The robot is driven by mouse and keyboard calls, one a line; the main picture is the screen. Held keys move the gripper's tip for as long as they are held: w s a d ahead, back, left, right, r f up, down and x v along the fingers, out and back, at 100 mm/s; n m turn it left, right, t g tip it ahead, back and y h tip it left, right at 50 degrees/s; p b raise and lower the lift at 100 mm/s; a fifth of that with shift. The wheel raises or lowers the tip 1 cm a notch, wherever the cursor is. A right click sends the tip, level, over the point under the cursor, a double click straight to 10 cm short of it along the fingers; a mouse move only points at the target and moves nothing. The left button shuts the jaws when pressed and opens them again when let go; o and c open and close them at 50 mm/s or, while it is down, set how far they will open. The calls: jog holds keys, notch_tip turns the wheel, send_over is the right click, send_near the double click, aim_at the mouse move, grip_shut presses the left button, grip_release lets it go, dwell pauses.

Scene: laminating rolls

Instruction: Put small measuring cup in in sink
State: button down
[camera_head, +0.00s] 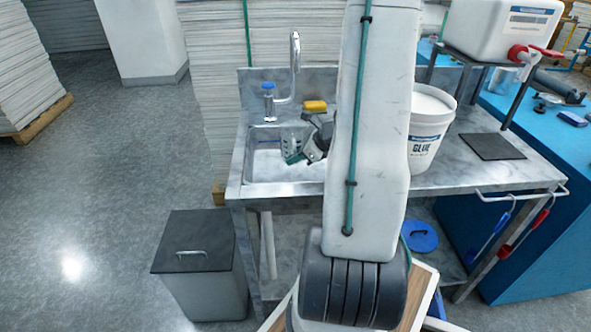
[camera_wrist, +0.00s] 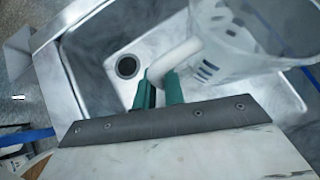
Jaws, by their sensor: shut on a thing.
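The small measuring cup (camera_wrist: 245,40) is a clear, see-through cup with dark markings and a pale handle (camera_wrist: 178,60). My gripper (camera_wrist: 162,85), with green fingers, is shut on the handle. In the wrist view the cup is at the upper right, over the sink basin (camera_wrist: 95,60) with its dark drain (camera_wrist: 127,67). In the head view my gripper (camera_head: 293,158) is over the right part of the metal sink (camera_head: 262,170); the cup (camera_head: 290,142) shows faintly there. I cannot tell whether the cup touches the basin.
A curved faucet (camera_head: 295,65) and blue-topped tap (camera_head: 268,95) stand behind the sink. A yellow sponge (camera_head: 315,106) lies at the back rim. A glue bucket (camera_head: 428,130) stands on the counter to the right. A grey bin (camera_head: 200,265) stands on the floor at left.

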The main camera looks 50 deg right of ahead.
jog(key=shift+f, duration=2.1)
jog(key=shift+f, duration=0.1)
jog(key=c, duration=1.5)
grip_release()
